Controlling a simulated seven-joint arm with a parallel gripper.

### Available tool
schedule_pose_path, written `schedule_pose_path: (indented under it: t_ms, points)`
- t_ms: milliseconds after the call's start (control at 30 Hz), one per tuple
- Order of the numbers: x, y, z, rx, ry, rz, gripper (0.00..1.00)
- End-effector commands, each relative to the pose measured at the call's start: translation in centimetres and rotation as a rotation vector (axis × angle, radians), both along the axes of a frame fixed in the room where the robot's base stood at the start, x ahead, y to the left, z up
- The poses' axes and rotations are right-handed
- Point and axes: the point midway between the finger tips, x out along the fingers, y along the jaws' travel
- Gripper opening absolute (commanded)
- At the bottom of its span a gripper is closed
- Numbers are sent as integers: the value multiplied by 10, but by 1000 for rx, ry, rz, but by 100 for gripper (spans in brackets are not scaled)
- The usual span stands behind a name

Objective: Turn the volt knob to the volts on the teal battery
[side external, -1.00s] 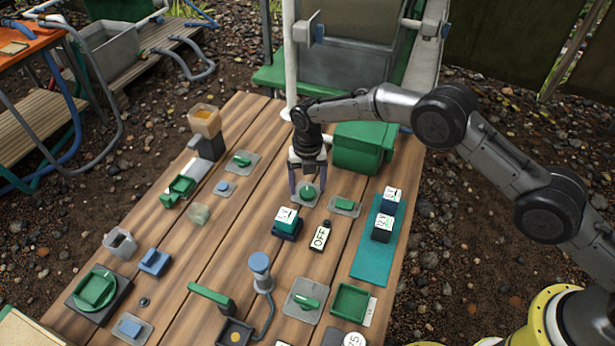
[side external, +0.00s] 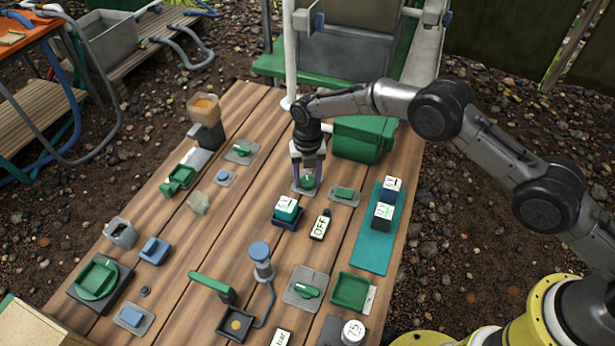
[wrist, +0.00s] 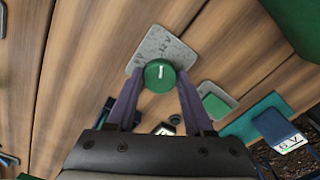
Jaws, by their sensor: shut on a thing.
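The volt knob (wrist: 160,78) is round and green with a short white mark, nearly upright in the wrist view. It sits on a grey plate (wrist: 172,47) whose faint markings I cannot read. My gripper (side external: 308,181) is down at the knob and shut on it, one purple finger on each side; it also shows in the wrist view (wrist: 160,88). The teal battery (side external: 287,205) stands in a dark blue holder, in front of the knob in the side view. Its white top label is too small to read.
Two dark batteries (side external: 391,187) (side external: 383,214) with white labels stand on a teal mat (side external: 372,257) at right. A plate with a green switch (side external: 344,194) is close right of the knob. An OFF sign (side external: 320,226) and green box (side external: 358,140) are nearby.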

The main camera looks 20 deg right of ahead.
Motion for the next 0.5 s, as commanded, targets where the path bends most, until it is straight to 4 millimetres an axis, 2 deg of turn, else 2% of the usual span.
schedule_pose_path:
  t_ms: [300,500]
  points:
    - [0,0,0,1,-1,12,12]
    - [0,0,1,1,-1,217,12]
